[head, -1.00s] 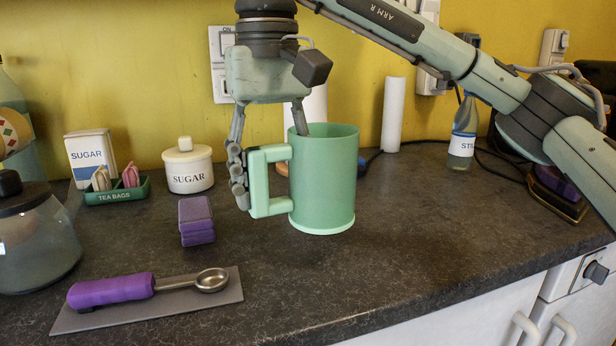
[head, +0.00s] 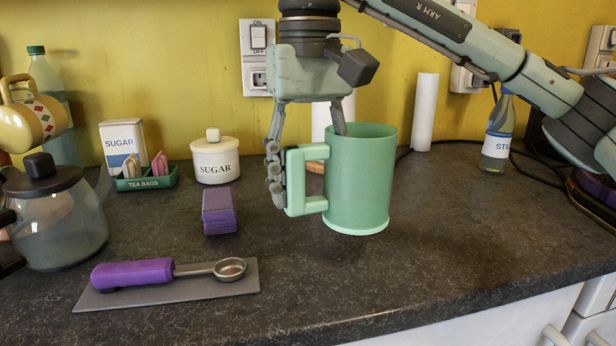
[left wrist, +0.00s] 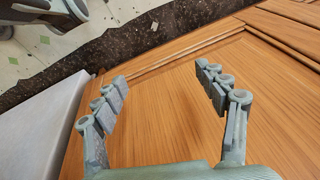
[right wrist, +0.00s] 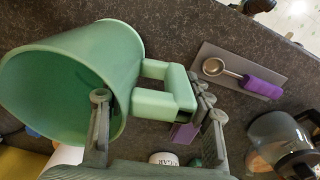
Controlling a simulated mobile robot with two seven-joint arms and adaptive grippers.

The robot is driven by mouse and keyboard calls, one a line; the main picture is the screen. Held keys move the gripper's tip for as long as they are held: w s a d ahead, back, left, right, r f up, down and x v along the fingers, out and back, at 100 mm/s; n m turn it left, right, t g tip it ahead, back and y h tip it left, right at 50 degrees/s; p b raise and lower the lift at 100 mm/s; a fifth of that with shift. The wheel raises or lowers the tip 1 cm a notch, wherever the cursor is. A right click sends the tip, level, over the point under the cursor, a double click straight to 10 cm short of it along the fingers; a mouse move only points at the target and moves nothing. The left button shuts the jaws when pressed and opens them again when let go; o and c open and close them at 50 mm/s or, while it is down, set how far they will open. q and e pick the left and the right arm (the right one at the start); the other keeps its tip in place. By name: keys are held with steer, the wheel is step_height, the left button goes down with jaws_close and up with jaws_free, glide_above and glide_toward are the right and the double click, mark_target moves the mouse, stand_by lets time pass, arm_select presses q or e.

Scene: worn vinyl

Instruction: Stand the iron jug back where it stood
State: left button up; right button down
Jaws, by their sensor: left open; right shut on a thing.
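The iron jug is a green, straight-sided jug (head: 362,185) with a square handle (head: 305,208), upright over the middle of the worktop. I cannot tell whether its base touches the surface. My right gripper (head: 306,165) is above it, shut on its handle side: one finger lies outside the handle, the other goes down inside the rim. The right wrist view shows the jug (right wrist: 75,75) and handle between the fingers (right wrist: 155,98). My left gripper (left wrist: 160,85) is open and empty in front of wooden panels, outside the head view.
A purple-handled scoop (head: 135,273) lies on a grey mat (head: 205,289). Purple blocks (head: 219,212), a sugar pot (head: 215,160), a tea-bag tray (head: 146,182) and a glass pot (head: 55,230) stand left. A labelled bottle (head: 497,140) stands right. The worktop front right is clear.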

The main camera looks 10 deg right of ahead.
mark_target(309, 211)
step_height(309, 211, down, 3)
steer(key=shift+r+b, duration=0.2)
steer(key=shift+b, duration=0.8)
steer(key=shift+f+b, duration=0.85)
steer(key=shift+f, duration=0.2)
arm_select(q)
step_height(309, 211, up, 10)
steer(key=shift+w+f+t+y, duration=0.15)
steer(key=shift+w+t+y, duration=0.15)
steer(key=shift+w, duration=0.15)
steer(key=shift+r+p, duration=0.3)
steer(key=shift+f+b, duration=0.45)
arm_select(e)
steer(key=shift+f, duration=0.7)
steer(key=c, duration=0.6)
jaws_free()
arm_select(q)
steer(key=shift+r, duration=0.15)
arm_select(e)
steer(key=shift+r, duration=0.15)
